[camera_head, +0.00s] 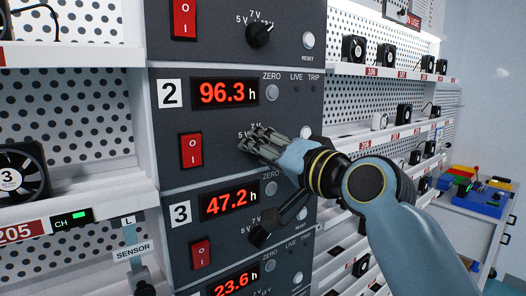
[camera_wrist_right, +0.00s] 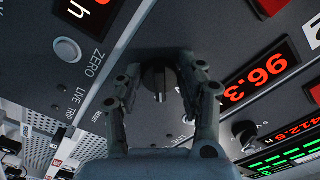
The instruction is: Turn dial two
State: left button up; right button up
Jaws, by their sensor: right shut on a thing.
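Panel two (camera_head: 222,118) is a dark unit with a red display reading 96.3 h and a red rocker switch (camera_head: 191,150). My right gripper (camera_head: 252,142) reaches in from the right to its dial area and covers the dial in the head view. In the right wrist view, dial two (camera_wrist_right: 158,82), a black knob with a pointer, sits between the two fingers of my right gripper (camera_wrist_right: 160,90). The fingers are shut on it from both sides. The 96.3 display (camera_wrist_right: 262,72) also shows there. My left gripper is in neither view.
Another panel with a black dial (camera_head: 259,35) is above. Panel three (camera_head: 226,203), reading 47.2 h, is close below, with its dial (camera_head: 260,236) near my arm. Shelves of small fans (camera_head: 353,48) stand at right. A cart with coloured bins (camera_head: 485,198) is farther right.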

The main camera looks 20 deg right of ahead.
jog(key=shift+f, duration=0.1)
jog(key=shift+c, duration=0.2)
jog(key=shift+w+d+n+b, duration=0.15)
jog(key=shift+n+b, duration=1.4)
jog(key=shift+n, duration=1.75)
jog(key=shift+d+n+b, duration=0.2)
jog(key=shift+n+b, duration=1.4)
jog(key=shift+n, duration=1.7)
jog(key=shift+w+d+n+b, duration=0.15)
jog(key=shift+n+b, duration=1.4)
jog(key=shift+n, duration=1.75)
jog(key=o, duration=1.1)
